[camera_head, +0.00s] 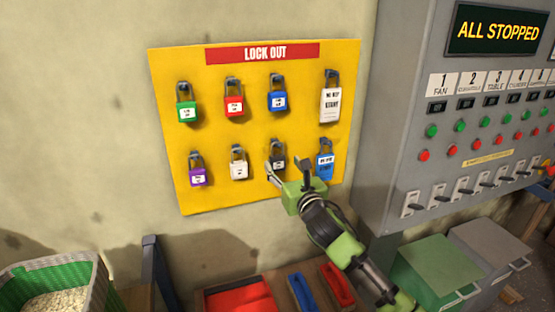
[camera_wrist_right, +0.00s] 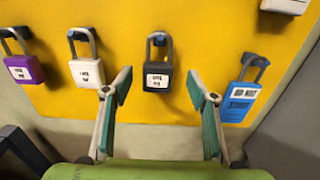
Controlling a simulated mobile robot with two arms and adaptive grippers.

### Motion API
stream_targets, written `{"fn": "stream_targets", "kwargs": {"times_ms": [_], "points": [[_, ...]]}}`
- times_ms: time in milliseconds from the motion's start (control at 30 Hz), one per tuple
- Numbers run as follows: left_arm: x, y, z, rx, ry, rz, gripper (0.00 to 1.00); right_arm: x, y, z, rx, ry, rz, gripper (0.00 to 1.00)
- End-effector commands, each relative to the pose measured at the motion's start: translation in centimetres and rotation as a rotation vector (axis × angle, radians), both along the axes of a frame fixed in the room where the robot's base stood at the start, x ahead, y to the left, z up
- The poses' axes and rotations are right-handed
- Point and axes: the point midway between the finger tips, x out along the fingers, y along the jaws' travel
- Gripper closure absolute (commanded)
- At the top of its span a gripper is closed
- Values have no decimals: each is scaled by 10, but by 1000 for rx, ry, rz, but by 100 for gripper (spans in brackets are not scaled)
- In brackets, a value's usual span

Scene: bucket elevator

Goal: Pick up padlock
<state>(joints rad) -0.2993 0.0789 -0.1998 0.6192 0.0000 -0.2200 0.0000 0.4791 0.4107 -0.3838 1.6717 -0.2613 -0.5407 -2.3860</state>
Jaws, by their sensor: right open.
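Several padlocks hang on hooks on a yellow lock-out board (camera_head: 212,138). The black padlock (camera_wrist_right: 157,72) with a white label hangs in the lower row, midway between my open right gripper's fingers in the right wrist view (camera_wrist_right: 160,95). In the head view my right gripper (camera_head: 287,168) is in front of this black padlock (camera_head: 278,158) and partly covers it. The fingers look apart from it. A white padlock (camera_wrist_right: 87,70) hangs to its left and a blue one (camera_wrist_right: 240,98) to its right. A purple padlock (camera_head: 197,175) hangs farther left. My left gripper is not in view.
A grey control panel (camera_head: 395,130) stands at the right. Below are red trays (camera_head: 240,298) and a green box (camera_head: 435,268).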

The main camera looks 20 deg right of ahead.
Motion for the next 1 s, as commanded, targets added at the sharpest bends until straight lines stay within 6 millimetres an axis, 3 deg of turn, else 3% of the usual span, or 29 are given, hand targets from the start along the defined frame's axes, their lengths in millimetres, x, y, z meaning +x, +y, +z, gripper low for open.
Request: {"fn": "stream_targets", "kwargs": {"times_ms": [100,300,600,633,800,1000], "points": [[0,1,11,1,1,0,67,16,4,3,4,2,-1,47],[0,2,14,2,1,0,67,34,3,1,0,1,0,47],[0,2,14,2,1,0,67,37,4,0,-1,1,1,47],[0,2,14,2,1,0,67,37,4,0,-1,1,1,50],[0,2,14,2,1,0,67,37,4,0,-1,1,1,91],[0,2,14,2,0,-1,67,37,4,0,-1,0,1,91]]}}
